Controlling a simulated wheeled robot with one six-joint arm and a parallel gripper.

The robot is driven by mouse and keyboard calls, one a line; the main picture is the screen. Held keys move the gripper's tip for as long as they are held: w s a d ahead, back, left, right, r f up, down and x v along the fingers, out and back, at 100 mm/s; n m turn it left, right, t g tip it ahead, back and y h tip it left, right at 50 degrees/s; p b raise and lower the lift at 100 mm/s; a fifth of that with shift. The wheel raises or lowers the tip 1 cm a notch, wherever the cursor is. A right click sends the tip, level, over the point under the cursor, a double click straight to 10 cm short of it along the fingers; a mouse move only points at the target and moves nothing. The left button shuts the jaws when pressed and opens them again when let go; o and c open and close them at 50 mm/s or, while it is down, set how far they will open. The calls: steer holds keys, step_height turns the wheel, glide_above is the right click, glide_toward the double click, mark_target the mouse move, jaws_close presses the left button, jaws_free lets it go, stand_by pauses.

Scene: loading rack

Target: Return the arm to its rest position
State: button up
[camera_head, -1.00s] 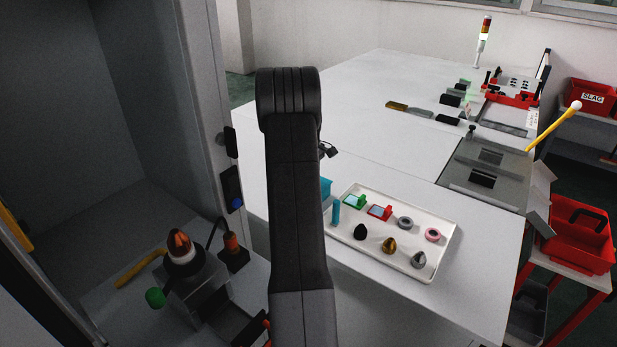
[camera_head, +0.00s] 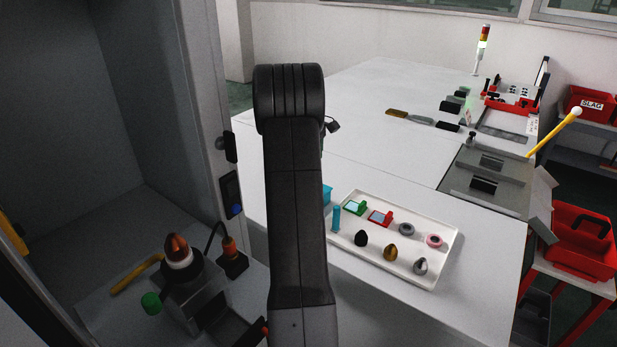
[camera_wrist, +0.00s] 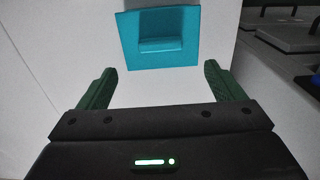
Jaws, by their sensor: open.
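My gripper (camera_wrist: 158,88) shows in the wrist view with its two green fingers wide apart and nothing between them. Beyond the fingertips a teal block-like piece (camera_wrist: 160,60) lies on a pale surface, apart from the fingers. In the head view my dark arm (camera_head: 294,200) stands upright in the middle of the picture. It hides my gripper there and part of the white table behind it. A bit of a teal thing (camera_head: 327,193) shows just right of the arm.
A white tray (camera_head: 405,276) with small coloured parts lies right of my arm on the white table (camera_head: 375,150). A grey cabinet (camera_head: 185,100) with an orange-tipped part (camera_head: 178,246) inside stands close on the left. Red bins (camera_head: 582,245) stand at the far right.

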steer(key=shift+r, duration=2.3)
steer(key=shift+f, duration=0.1)
step_height(320, 180, down, 14)
steer(key=shift+r+p, duration=0.2)
steer(key=shift+p, duration=0.75)
steer(key=shift+w+r+p, duration=0.1)
steer(key=shift+r+p, duration=0.2)
steer(key=shift+r, duration=0.9)
steer(key=shift+f, duration=0.15)
